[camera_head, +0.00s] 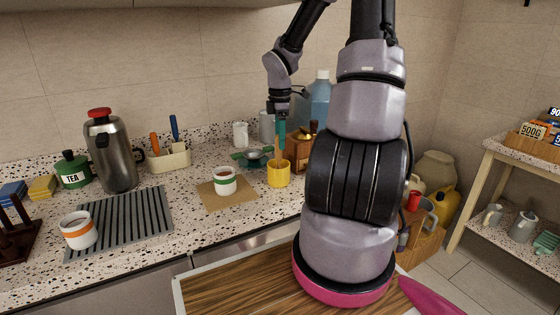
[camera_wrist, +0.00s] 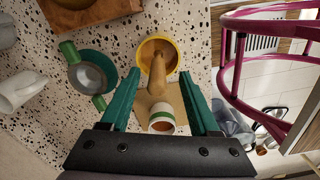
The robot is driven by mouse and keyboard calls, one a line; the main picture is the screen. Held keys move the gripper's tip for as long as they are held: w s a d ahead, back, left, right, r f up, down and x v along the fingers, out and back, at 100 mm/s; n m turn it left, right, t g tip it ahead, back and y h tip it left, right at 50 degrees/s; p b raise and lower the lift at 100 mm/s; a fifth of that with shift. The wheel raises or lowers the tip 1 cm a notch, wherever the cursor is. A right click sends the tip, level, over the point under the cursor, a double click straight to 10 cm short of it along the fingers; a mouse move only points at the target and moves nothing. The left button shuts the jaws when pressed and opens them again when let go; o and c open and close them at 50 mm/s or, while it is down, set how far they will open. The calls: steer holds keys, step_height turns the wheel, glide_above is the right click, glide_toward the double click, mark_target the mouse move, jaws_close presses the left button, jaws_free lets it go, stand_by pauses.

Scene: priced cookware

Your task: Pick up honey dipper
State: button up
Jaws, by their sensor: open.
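The honey dipper (camera_wrist: 157,78) is a light wooden piece standing in a yellow cup (camera_wrist: 171,44). In the head view the dipper (camera_head: 281,152) rises from the yellow cup (camera_head: 279,178) on the speckled counter. My gripper (camera_head: 281,131) points down right above the cup. In the wrist view its teal fingers (camera_wrist: 160,80) are open, one on each side of the dipper in the picture, with gaps between. I cannot tell how far the fingertips reach down beside it. The dipper's lower end is hidden inside the cup.
A white mug with a green band (camera_head: 225,182) stands on a brown mat (camera_head: 242,200), close left of the cup. A teal-handled dish (camera_head: 252,157) and a wooden grinder (camera_head: 303,150) stand behind. A striped drying mat (camera_head: 120,222) lies farther left.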

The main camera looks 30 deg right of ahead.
mark_target(279, 160)
steer(key=f, duration=0.6)
steer(key=shift+w+a+f, duration=0.1)
steer(key=shift+w+f, duration=0.1)
steer(key=shift+f, duration=0.1)
steer(key=shift+c, duration=0.4)
jaws_close()
